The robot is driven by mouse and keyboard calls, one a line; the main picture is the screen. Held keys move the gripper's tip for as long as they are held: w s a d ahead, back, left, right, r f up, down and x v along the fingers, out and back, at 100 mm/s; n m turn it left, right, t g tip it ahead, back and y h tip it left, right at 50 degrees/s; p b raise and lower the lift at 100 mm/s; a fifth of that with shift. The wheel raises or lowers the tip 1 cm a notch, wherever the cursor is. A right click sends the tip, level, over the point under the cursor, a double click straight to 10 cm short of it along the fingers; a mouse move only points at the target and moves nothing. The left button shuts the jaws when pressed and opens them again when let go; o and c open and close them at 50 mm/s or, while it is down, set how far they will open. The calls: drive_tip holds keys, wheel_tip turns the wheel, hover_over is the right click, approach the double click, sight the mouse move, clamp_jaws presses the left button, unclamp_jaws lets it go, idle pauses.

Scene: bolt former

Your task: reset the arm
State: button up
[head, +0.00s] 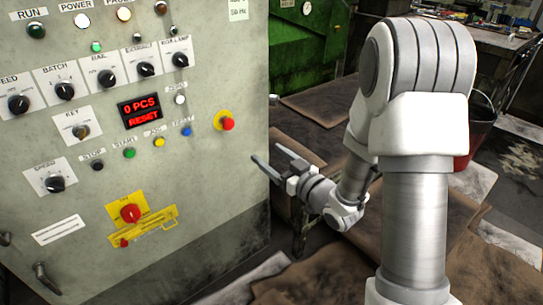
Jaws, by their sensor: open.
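My gripper (265,154) is open and empty. Its two dark, thin fingers are spread apart near the right edge of a grey control cabinet (75,272). They point left, below and to the right of a red button on a yellow collar (227,124). From this view I cannot tell how far the fingertips are from the cabinet face. My white arm is bent, with its elbow high at the right and the wrist low.
The cabinet carries several knobs, coloured buttons, a display (140,111) reading "0 PCS RESET" and a red switch (130,213) on a yellow plate. A green machine (308,45) stands behind. A red bucket (475,135) is partly hidden behind my arm. Brown sheets cover the floor.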

drive_tip(key=s+d+r+m+g+h, duration=0.3)
drive_tip(key=s+d+r+m+h, duration=0.15)
drive_tip(key=d+r+h, duration=0.45)
drive_tip(key=s+r+m+g+h, duration=0.15)
drive_tip(key=s+g, duration=0.45)
drive_tip(key=s, duration=1.7)
wheel_tip(320, 180, up, 18)
drive_tip(key=p, duration=1.9)
drive_tip(key=shift+m, duration=0.4)
drive_tip(key=shift+s+r+y, duration=0.1)
drive_tip(key=shift+y, duration=0.15)
